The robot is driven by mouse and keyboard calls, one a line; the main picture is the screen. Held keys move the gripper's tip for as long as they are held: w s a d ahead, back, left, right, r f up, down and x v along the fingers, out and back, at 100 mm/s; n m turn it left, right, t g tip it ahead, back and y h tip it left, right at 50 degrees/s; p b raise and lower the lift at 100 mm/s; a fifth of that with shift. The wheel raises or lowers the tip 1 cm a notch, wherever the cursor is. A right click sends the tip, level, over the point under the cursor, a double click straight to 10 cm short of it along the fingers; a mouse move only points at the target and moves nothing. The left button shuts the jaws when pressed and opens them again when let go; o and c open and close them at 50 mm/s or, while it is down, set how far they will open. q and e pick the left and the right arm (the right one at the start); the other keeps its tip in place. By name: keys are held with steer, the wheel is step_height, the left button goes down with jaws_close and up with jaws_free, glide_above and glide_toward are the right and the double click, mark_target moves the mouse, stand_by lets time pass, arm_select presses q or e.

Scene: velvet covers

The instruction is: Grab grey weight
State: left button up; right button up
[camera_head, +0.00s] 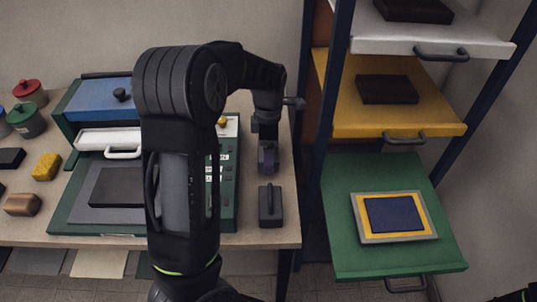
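A dark grey block-shaped weight (270,207) with a raised handle along its top stands near the right edge of the table. My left gripper (267,142) points down just behind it, over the table's right side. A small dark bluish-grey block (268,158) is directly below or between its fingers. The fingers are too dark and small to tell whether they are open or shut on that block. The front weight is apart from the gripper. My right gripper is not in view; only a dark bit of my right arm shows at the bottom right corner.
A green panel (229,190) with labels lies left of the weight. A blue-topped box (100,98), a yellow sponge-like block (46,167) and red-lidded jar (29,91) are farther left. A rack with a pulled-out green drawer (335,245) stands right of the table.

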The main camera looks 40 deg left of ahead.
arm_select(q)
step_height(320, 180, up, 8)
steer(key=shift+r+b, duration=0.25)
steer(key=shift+b, duration=0.15)
